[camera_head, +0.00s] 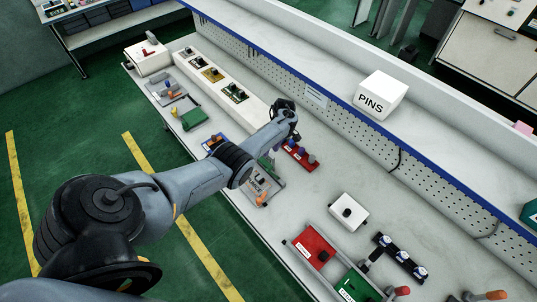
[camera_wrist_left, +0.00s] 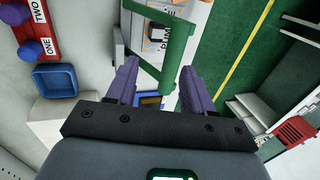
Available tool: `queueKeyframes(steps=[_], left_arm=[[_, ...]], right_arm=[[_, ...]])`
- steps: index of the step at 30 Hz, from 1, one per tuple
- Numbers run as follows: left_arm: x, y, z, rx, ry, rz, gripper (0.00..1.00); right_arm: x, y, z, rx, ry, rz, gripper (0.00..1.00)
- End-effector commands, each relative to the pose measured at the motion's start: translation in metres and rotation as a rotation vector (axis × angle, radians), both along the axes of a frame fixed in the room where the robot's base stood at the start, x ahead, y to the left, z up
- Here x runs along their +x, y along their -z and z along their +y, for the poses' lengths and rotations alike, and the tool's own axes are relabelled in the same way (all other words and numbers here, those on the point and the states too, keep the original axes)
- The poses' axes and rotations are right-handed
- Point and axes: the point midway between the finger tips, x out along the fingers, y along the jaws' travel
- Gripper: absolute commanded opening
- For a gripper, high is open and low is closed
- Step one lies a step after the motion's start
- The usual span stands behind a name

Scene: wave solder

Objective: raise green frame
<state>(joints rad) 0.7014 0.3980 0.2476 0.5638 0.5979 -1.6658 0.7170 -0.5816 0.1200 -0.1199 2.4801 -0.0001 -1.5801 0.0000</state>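The green frame (camera_wrist_left: 178,48) is an open frame of green bars in the left wrist view, at the top middle. One corner of it points down between the fingers of my left gripper (camera_wrist_left: 158,68). The two purple fingers stand apart, one on each side of that corner, and I see no clear contact. In the head view my left arm reaches in from the left and its black wrist (camera_head: 284,108) hides most of the gripper and the frame. My right gripper is in neither view.
A red block (camera_wrist_left: 50,28) with blue knobs labelled ONE and TWO is left of the fingers, above a blue tray (camera_wrist_left: 62,78).

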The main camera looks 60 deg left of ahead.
Motion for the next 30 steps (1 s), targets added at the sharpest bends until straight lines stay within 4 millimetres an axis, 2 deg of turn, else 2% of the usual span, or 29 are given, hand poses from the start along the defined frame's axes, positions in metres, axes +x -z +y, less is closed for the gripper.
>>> queueKeyframes(steps=[1, 6, 12, 30], left_arm=[[0.002, -0.009, 0.001, 0.002, 0.001, 0.0, 0.52], [0.009, -0.032, 0.002, 0.001, -0.001, 0.003, 0.52], [0.014, -0.048, 0.002, -0.002, -0.001, 0.006, 0.52], [0.014, -0.05, 0.001, 0.0, 0.013, 0.006, 0.52]], right_arm=[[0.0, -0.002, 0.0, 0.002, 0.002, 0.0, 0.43], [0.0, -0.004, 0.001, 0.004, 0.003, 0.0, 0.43], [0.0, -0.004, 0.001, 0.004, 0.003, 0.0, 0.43], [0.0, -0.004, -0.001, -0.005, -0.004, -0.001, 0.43]])
